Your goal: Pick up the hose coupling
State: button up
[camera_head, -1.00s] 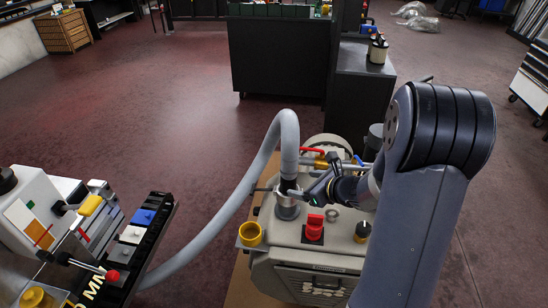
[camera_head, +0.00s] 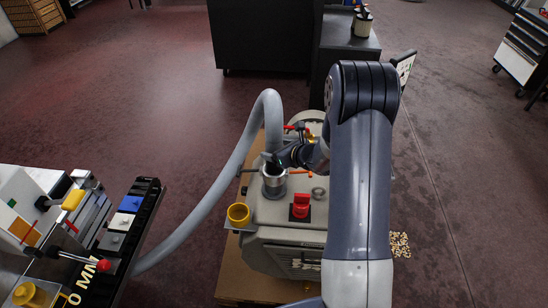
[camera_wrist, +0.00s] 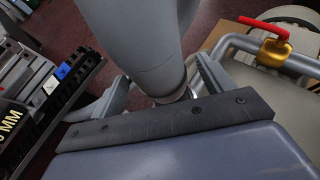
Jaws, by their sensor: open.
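The grey hose (camera_head: 228,178) arches up and comes down at the pump's silver inlet port (camera_head: 274,182). The hose coupling, at the hose's lower end, is mostly hidden by my gripper in the head view. My gripper (camera_head: 276,161) is at that end, just above the port. In the wrist view, the hose (camera_wrist: 145,45) passes between my two open fingers (camera_wrist: 160,88), one on each side. A metallic ring (camera_wrist: 176,96) shows below it, partly covered by the gripper body. Whether either finger touches the coupling cannot be told.
The pump (camera_head: 270,215) carries a yellow cup (camera_head: 238,214), a red knob (camera_head: 300,206) and a red-handled valve, whose handle (camera_wrist: 265,27) shows close to the right finger. A control panel with a black rail (camera_head: 130,230) stands at left. Open floor lies between.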

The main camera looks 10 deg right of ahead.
jog(key=shift+x, duration=1.15)
jog(key=shift+c, duration=0.5)
grip_shut()
